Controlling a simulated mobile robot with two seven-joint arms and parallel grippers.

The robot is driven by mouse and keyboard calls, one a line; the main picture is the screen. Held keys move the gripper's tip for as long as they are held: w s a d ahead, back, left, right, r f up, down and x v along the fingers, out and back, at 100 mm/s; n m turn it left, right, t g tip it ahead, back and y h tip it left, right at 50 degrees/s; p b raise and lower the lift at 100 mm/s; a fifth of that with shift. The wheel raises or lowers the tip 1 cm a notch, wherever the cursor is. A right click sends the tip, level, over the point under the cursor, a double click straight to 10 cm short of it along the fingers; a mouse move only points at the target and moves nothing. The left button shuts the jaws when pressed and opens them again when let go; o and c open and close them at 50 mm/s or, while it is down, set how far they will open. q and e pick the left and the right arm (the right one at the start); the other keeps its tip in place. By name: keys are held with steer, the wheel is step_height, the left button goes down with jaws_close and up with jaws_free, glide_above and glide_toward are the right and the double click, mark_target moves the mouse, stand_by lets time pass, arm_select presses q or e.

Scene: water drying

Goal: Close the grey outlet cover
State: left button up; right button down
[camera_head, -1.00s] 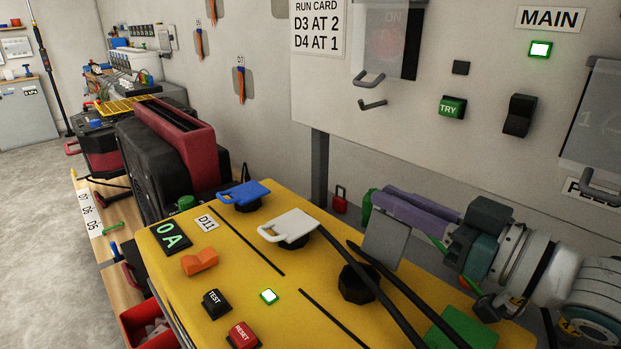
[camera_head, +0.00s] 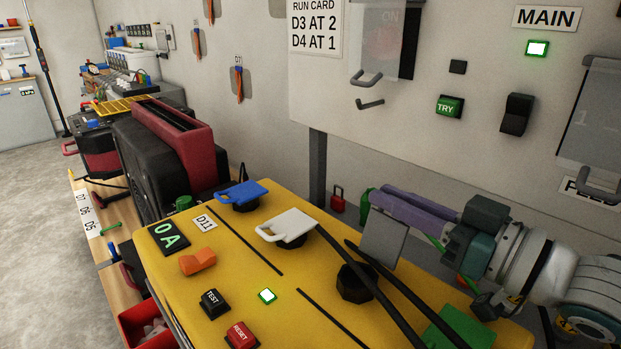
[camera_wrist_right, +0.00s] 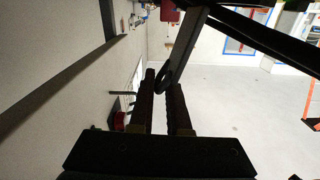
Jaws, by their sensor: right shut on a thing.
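The grey outlet cover (camera_head: 383,240) stands raised and tilted up from its black outlet (camera_head: 357,284) on the yellow panel. My right gripper (camera_head: 376,200) reaches in from the right, its purple fingers at the cover's upper edge. In the right wrist view, my right gripper (camera_wrist_right: 163,82) has its two dark fingers close together around the dark loop handle (camera_wrist_right: 165,78) of the cover. It is shut on that handle. The exact contact is partly hidden behind the cover in the head view. My left gripper is not in view.
A white cover (camera_head: 288,226) and a blue cover (camera_head: 243,193) lie flat on the yellow panel (camera_head: 215,265). Black cables (camera_head: 390,300) cross in front of the grey cover's outlet. TEST (camera_head: 214,302) and RESET (camera_head: 241,335) buttons are at the front. The wall board (camera_head: 440,60) rises behind.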

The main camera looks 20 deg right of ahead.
mark_target(379, 211)
stand_by(0.3)
stand_by(0.4)
steer(key=shift+s+a+r+n+p, duration=0.2)
steer(key=shift+a+n+p, duration=0.2)
steer(key=shift+n+p, duration=0.25)
steer(key=shift+s+a+r+n+p, duration=0.1)
steer(key=shift+s+a+n+p, duration=0.1)
steer(key=shift+a+n, duration=0.3)
steer(key=shift+s+a+n+p, duration=0.1)
steer(key=shift+a+n+p, duration=0.15)
steer(key=shift+n, duration=0.4)
steer(key=shift+s+a+n, duration=0.3)
steer(key=shift+a+n, duration=0.3)
steer(key=shift+n, duration=0.3)
steer(key=shift+s+a+p, duration=0.1)
steer(key=shift+a+p, duration=0.2)
steer(key=shift+a, duration=0.05)
steer(key=shift+f, duration=0.2)
steer(key=shift+s+a, duration=0.1)
steer(key=c, duration=1)
jaws_free()
